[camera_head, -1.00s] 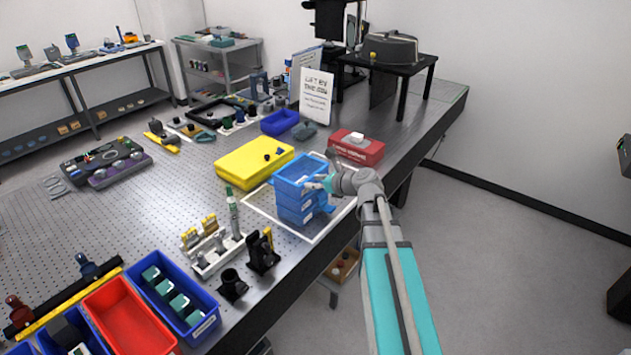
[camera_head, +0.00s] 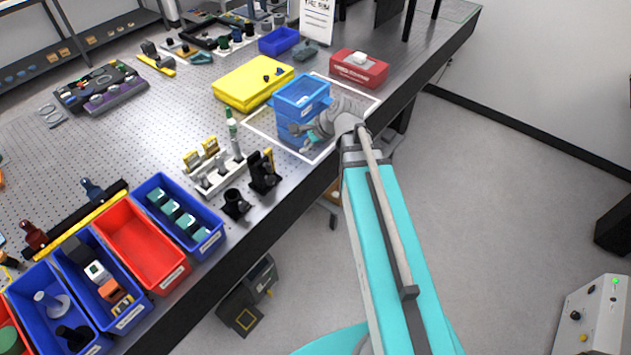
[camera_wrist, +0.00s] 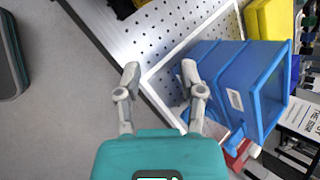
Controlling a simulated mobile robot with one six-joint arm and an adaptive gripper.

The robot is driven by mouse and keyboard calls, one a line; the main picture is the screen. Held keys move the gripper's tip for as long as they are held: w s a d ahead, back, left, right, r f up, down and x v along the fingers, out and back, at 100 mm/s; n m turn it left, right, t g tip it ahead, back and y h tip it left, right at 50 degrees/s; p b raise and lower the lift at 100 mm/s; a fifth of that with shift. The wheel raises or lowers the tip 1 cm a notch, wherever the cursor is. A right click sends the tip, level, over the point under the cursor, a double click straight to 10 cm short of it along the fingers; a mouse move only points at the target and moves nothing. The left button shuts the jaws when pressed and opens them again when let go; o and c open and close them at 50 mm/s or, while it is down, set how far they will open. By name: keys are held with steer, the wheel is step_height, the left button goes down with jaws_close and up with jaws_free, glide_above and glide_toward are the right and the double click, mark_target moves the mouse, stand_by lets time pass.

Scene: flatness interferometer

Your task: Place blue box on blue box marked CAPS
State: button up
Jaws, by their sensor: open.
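A stack of blue boxes (camera_head: 301,93) stands inside a white outlined square (camera_head: 345,87) near the table edge. In the wrist view the stack (camera_wrist: 243,82) fills the right side, with a small white label on one face. My gripper (camera_wrist: 160,74) is open and empty. Its right finger is close beside the stack, and I cannot tell if it touches; its left finger is over the floor. In the head view my gripper (camera_head: 306,138) is low at the stack's near side and hides part of it. No CAPS marking is readable.
A yellow box (camera_head: 252,82) and a red case (camera_head: 358,68) flank the stack. Black mounts (camera_head: 263,170) stand in front. Blue bins (camera_head: 180,215) and a red bin (camera_head: 143,247) line the near edge. Another blue box (camera_head: 279,41) lies behind.

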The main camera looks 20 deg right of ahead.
steer(key=s+f+n+g+h, duration=0.2)
steer(key=s+n+h, duration=0.1)
steer(key=s+n, duration=0.3)
steer(key=s+f+n+g+h, duration=0.2)
steer(key=s+n, duration=0.4)
steer(key=n, duration=0.3)
steer(key=shift+s+d+f+n+g+h, duration=0.2)
steer(key=shift+f+n+g+h, duration=0.1)
steer(key=shift+g+h, duration=0.3)
steer(key=shift+w, duration=0.1)
stand_by(0.9)
